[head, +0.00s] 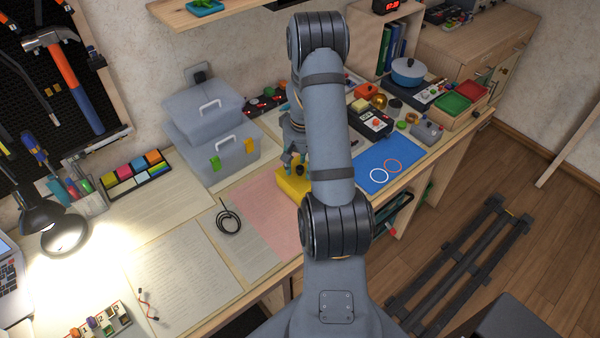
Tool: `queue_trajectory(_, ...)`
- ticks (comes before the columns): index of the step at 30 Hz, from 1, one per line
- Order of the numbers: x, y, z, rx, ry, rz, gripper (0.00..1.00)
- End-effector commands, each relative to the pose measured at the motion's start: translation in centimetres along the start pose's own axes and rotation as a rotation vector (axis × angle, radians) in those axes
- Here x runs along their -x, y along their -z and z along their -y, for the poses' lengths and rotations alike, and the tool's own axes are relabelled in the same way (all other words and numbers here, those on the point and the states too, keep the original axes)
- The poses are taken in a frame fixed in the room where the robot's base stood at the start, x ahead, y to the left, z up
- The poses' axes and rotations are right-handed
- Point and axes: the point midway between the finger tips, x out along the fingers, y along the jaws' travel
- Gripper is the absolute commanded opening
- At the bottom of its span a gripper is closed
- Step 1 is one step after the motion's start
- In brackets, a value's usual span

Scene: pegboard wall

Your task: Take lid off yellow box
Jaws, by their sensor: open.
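The yellow box (291,187) sits on the pink sheet on the workbench, in the middle of the head view. My own forearm covers its right part. I cannot make out a separate lid or its seam from here. My gripper (291,162) is right above the box's far side, pointing down, largely hidden behind my arm. It is open. The fingertips are close to the top of the box, but I cannot tell whether they touch it.
Stacked grey lidded boxes (232,160) stand behind and left of the yellow box. A black cable coil (229,221) lies to its left. A blue mat (384,172) with two rings lies to the right. A lit lamp (42,215) stands at far left.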

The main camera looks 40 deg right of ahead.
Motion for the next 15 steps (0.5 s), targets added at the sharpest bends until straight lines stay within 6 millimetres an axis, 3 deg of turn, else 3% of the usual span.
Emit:
queue_trajectory(5, -0.02, 0.03, -0.02, 0.000, 0.000, -0.001, 0.42)
queue_trajectory(15, 0.00, 0.03, -0.02, 0.000, 0.000, -0.001, 0.22)
